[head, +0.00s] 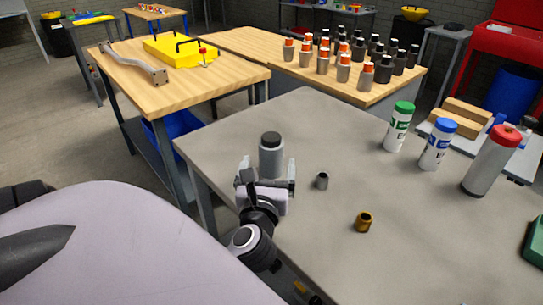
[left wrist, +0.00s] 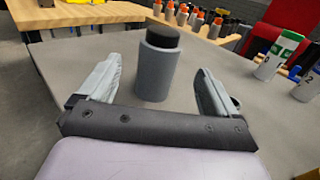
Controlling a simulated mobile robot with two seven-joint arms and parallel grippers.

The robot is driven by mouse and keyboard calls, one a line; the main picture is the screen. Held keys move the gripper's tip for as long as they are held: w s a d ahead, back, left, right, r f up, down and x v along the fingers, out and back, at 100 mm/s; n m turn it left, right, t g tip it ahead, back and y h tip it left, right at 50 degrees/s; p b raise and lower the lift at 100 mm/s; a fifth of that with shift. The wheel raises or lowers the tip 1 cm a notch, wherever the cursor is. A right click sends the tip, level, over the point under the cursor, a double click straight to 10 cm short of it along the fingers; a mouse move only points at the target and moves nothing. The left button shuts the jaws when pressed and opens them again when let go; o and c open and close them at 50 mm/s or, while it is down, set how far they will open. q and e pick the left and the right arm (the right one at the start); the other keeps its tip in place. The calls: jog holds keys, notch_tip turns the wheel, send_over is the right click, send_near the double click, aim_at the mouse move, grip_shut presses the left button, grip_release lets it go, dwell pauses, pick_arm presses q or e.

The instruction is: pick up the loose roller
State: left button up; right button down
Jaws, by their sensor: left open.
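The loose roller (head: 271,160) is a grey upright cylinder with a black top, standing on the grey table near its left edge. My left gripper (head: 266,184) is open and empty, right in front of it, and covers its lower end in the head view. In the left wrist view the roller (left wrist: 156,72) appears between the two spread fingers of my left gripper (left wrist: 158,80), with a gap on each side. I cannot tell how far the fingers reach around it. My right gripper is not in view.
Green-capped (head: 398,128) and blue-capped (head: 436,148) canisters and a red-topped cylinder (head: 490,163) stand further right. Several orange-topped and dark rollers stand on the wooden table (head: 290,72) behind.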

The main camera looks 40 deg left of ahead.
aim_at(270, 163)
pick_arm(q)
notch_tip(270, 163, down, 3)
jog(key=shift+f+b, duration=0.1)
jog(key=shift+b, duration=0.3)
jog(key=shift+w+a+r, duration=0.3)
jog(key=shift+w, duration=0.05)
jog(key=shift+w+a, duration=0.3)
jog(key=shift+w, duration=0.1)
jog(key=x, duration=0.5)
jog(key=shift+w+a+p, duration=0.2)
jog(key=shift+w+p, duration=0.05)
jog(key=shift+p, duration=0.15)
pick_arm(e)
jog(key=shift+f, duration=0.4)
pick_arm(q)
jog(key=c, duration=1.4)
jog(key=shift+c, duration=0.2)
jog(key=shift+r, duration=0.15)
